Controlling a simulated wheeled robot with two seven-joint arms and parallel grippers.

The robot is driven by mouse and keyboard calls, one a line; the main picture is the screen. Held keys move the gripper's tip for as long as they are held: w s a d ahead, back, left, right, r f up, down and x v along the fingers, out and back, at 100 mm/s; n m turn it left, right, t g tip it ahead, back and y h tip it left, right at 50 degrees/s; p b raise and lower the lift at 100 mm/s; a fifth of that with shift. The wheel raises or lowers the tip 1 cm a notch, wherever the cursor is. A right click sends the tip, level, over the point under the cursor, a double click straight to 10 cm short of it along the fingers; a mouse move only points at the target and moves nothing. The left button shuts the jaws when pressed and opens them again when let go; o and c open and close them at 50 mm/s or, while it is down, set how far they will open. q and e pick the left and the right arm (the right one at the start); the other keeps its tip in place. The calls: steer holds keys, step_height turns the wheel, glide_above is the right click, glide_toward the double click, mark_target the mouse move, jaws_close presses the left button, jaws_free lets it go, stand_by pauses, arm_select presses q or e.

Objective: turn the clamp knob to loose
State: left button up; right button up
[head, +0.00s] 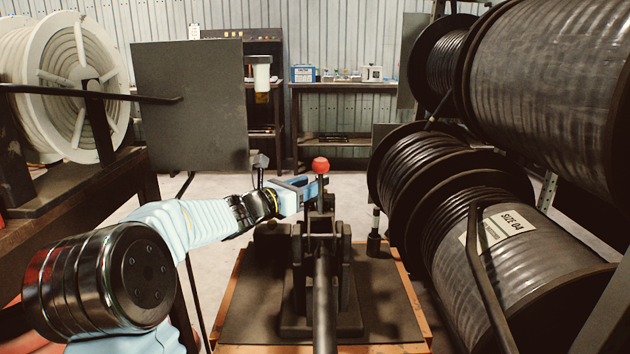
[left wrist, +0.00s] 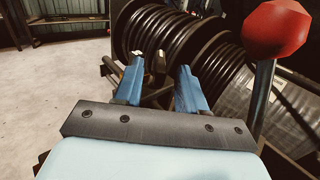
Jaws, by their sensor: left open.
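The dark crimper (head: 345,275) stands on a bench in the middle of the head view. An upright lever with a red ball (head: 320,165) rises from it. The red ball also shows at the upper right of the left wrist view (left wrist: 277,30). I cannot tell for sure which part is the clamp knob. My left gripper (head: 306,188) is just below and left of the red ball, close to the lever. In the left wrist view its two blue fingers (left wrist: 160,88) are apart with nothing between them, and the lever is to their right. My right gripper is not in view.
Large hose reels (head: 545,275) crowd the right side. A white hose reel (head: 80,75) stands on a rack at the left. A dark upright panel (head: 190,105) is behind my left arm. Shelves (head: 345,110) stand at the back wall, with open floor before them.

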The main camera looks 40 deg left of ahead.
arm_select(q)
steer(key=shift+w+d, duration=0.1)
steer(key=shift+w, duration=1.5)
steer(key=shift+c, duration=0.4)
jaws_close()
steer(key=b, duration=0.2)
steer(key=n+y+b, duration=0.1)
steer(key=b, duration=0.1)
steer(key=shift+d+f+y, duration=0.1)
steer(key=shift+f+y, duration=0.1)
steer(key=shift+y, duration=0.1)
steer(key=shift+r+y, duration=0.2)
steer(key=shift+y, duration=0.1)
steer(key=shift+n, duration=0.3)
